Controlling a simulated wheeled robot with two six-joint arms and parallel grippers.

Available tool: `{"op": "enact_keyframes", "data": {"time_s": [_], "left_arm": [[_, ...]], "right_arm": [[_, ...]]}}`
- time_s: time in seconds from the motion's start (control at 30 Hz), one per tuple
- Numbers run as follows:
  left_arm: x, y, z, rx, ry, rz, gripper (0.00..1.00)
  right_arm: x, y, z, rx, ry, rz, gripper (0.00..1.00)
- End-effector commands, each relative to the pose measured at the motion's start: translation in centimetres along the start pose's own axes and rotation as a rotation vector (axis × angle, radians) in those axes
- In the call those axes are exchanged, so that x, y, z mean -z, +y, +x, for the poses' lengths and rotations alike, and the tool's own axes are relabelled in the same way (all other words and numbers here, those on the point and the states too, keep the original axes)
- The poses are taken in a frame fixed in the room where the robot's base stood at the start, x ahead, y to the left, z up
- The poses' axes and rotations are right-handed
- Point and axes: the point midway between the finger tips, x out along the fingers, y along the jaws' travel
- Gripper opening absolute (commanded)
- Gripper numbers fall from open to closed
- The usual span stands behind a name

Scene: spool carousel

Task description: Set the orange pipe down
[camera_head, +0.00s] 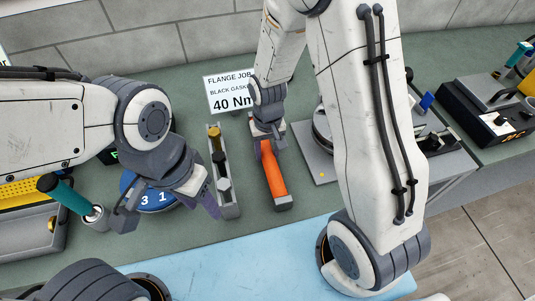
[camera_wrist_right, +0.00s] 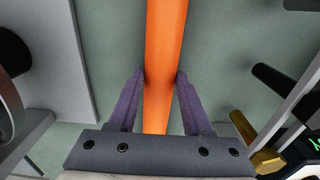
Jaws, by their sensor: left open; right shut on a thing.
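My right gripper (camera_head: 268,146) is shut on the far part of the pipe. In the right wrist view the orange pipe (camera_wrist_right: 165,40) runs between the two purple fingers of the right gripper (camera_wrist_right: 162,78), one on each side. My left gripper (camera_head: 165,207) is open and empty, above the front of a blue numbered disc (camera_head: 150,196).
A grey rack (camera_head: 228,196) with a brass-topped part stands just left of the pipe. A teal-handled tool (camera_head: 66,198) is at the left. A sign (camera_head: 230,92) reading 40 Nm stands behind. A light blue mat (camera_head: 230,262) lies clear in front.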

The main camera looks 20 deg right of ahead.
Motion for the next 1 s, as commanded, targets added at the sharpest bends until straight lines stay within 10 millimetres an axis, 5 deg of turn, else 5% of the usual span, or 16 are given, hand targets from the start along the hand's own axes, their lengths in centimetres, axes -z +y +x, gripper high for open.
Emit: {"op": "enact_keyframes", "data": {"time_s": [0.27,0.3,0.37,0.77,1.0], "left_arm": [[0.0,0.0,0.1,0.000,0.001,0.000,0.50],[0.0,0.0,0.1,0.000,0.001,0.000,0.50],[0.0,0.0,0.0,0.000,0.001,0.000,0.50],[0.0,0.0,-0.3,0.000,0.001,0.000,0.50],[0.0,0.0,0.0,0.000,0.000,0.000,0.50]], "right_arm": [[0.0,0.0,0.2,0.000,0.001,0.000,0.00],[0.0,0.0,0.2,0.000,0.000,0.000,0.57],[0.0,0.0,0.1,0.000,0.000,0.000,0.79],[0.1,0.0,-0.5,0.001,0.003,0.000,0.79],[0.2,0.0,-4.7,0.002,0.010,0.000,0.79]]}}
